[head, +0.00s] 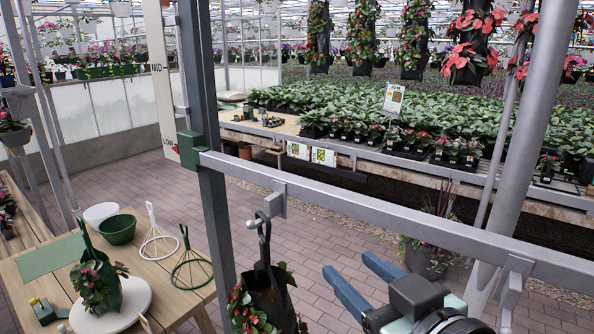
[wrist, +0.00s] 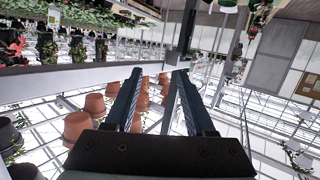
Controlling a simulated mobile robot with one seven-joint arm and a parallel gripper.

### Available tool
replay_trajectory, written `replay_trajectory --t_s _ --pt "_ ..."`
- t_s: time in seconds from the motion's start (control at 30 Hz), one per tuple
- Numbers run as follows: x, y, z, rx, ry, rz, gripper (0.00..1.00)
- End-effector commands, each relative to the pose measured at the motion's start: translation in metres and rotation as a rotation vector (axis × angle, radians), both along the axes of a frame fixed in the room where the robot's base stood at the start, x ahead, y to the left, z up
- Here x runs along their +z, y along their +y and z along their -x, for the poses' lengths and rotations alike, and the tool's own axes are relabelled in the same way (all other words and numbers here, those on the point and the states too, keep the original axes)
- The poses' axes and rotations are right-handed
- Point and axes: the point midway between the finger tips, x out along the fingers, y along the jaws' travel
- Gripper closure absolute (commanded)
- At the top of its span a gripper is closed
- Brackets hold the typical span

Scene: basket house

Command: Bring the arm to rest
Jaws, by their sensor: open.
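My gripper (head: 349,263) is at the lower right of the head view, in front of the grey metal rail (head: 400,228). Its two blue fingers are apart with nothing between them. In the wrist view, my gripper (wrist: 158,72) also shows its fingers spread and empty. A dark hanging basket (head: 266,300) with green leaves and red flowers is left of my gripper, apart from it.
A wooden table (head: 170,295) at the lower left holds a potted plant (head: 98,284) on a white round stand, two bowls and wire hangers. A grey post (head: 207,150) rises beside it. A large planter (head: 428,258) stands on the brick floor behind the rail. Terracotta pots (wrist: 78,125) show in the wrist view.

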Motion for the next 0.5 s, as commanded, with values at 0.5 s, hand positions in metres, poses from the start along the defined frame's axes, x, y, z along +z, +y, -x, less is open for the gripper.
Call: replay_trajectory --t_s 0.5 --pt "0.246 0.066 0.06 -0.293 -0.904 -0.226 0.45"
